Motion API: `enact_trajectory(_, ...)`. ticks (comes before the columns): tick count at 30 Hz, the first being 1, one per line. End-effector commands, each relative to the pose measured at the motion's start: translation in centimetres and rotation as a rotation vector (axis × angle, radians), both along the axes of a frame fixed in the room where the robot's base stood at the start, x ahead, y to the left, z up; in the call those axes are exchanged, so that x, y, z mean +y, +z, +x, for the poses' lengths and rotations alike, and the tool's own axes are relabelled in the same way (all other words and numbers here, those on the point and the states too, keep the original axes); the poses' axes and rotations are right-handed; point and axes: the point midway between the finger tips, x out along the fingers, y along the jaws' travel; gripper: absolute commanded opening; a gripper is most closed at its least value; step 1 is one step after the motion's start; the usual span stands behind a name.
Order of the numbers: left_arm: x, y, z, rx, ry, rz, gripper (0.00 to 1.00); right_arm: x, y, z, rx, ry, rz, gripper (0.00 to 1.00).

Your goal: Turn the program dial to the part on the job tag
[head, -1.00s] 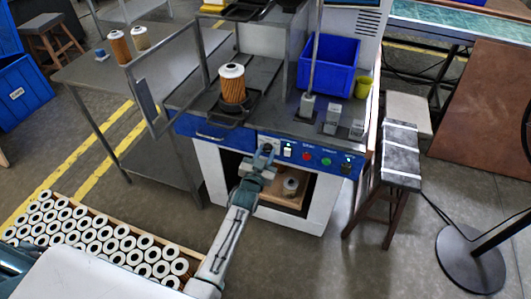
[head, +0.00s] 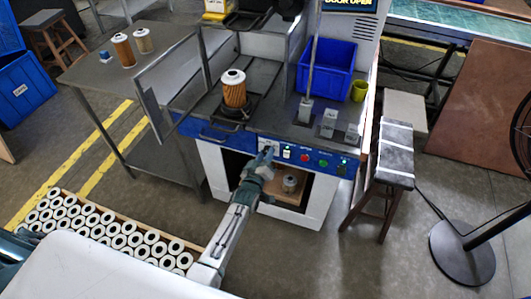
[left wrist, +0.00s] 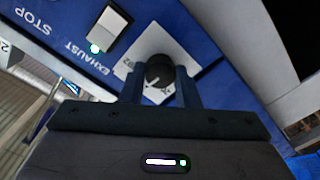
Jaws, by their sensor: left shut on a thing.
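The program dial (left wrist: 158,72) is a dark round knob with a white pointer line on a pale plate with markings, on the machine's blue front panel (head: 325,162). My left gripper (head: 267,153) is at the left part of that panel. In the left wrist view its two fingers (left wrist: 160,88) stand on either side of the dial, shut on it. The plate's markings are partly hidden by the fingers and too small to read. I cannot make out a job tag. My right gripper is not in view.
A white switch labelled EXHAUST (left wrist: 103,28) with a green light is beside the dial. A filter cartridge (head: 234,92) stands on the machine top, near a blue bin (head: 330,70). A display (head: 349,4) reads DOOR OPEN. A crate of cartridges (head: 65,195) is at lower left.

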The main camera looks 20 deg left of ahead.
Motion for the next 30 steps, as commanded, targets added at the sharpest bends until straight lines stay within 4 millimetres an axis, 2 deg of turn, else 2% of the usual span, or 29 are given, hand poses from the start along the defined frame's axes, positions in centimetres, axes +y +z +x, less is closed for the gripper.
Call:
enact_trajectory(9, 0.02, -0.08, -0.03, 0.006, 0.0, -0.101, 0.06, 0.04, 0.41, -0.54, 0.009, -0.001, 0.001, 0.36)
enact_trajectory(24, 0.02, -0.13, -0.05, 0.006, 0.0, -0.114, 0.06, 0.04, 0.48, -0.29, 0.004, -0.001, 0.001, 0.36)
enact_trajectory(25, 0.02, -0.13, -0.05, 0.006, 0.0, -0.114, 0.34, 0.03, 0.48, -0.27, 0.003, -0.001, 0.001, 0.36)
enact_trajectory(27, 0.01, -0.11, -0.04, 0.006, 0.0, -0.114, 0.48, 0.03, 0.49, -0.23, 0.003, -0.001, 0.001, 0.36)
enact_trajectory(30, 0.02, -0.08, -0.03, 0.005, 0.0, -0.114, 0.5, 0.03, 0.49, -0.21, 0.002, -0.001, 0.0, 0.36)
